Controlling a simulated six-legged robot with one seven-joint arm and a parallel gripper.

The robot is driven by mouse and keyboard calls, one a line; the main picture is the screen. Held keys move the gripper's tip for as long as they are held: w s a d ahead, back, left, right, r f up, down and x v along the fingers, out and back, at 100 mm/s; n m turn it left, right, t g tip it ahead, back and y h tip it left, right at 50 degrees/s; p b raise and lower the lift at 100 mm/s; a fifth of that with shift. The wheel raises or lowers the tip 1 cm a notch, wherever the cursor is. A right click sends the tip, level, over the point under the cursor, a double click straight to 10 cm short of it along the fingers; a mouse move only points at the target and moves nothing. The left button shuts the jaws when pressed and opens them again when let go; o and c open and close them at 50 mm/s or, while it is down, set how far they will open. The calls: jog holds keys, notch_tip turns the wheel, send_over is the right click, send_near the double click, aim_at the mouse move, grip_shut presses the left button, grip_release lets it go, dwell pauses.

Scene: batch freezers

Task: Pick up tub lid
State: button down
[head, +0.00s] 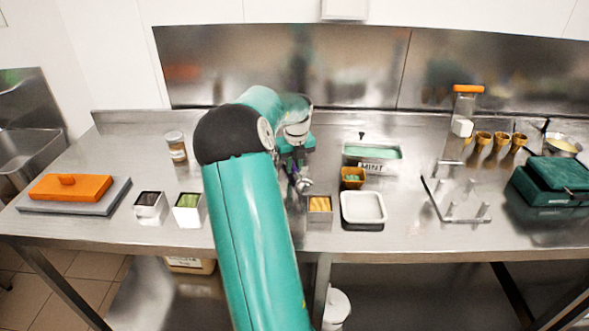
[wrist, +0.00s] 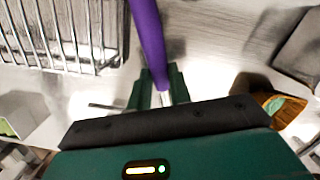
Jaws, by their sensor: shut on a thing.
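A pale, rounded rectangular piece (head: 363,208), which looks like the tub lid, lies on the steel counter near its front edge. The tub (head: 372,167) labelled MINT stands behind it with pale green contents showing, uncovered. My gripper (head: 298,180) is to the left of both, partly hidden by my arm. In the wrist view my gripper (wrist: 162,92) is shut on a purple handle-like bar (wrist: 147,40). The bar runs up out of that picture, so its far end is hidden. The gripper is apart from the pale piece.
A brown box (head: 352,184) with green contents and a box of yellow pieces (head: 319,217) stand close to the pale piece. A peg stand (head: 432,199) is to its right. A wire rack (wrist: 62,62) shows beside the purple bar. The counter's left middle has small containers.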

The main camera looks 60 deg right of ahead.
aim_at(296, 170)
jog(key=shift+f, duration=0.75)
jog(key=shift+s+f, duration=0.1)
jog(key=c, duration=1.3)
grip_release()
jog(key=r, duration=0.8)
jog(key=s+a+r, duration=0.1)
jog(key=r, duration=0.3)
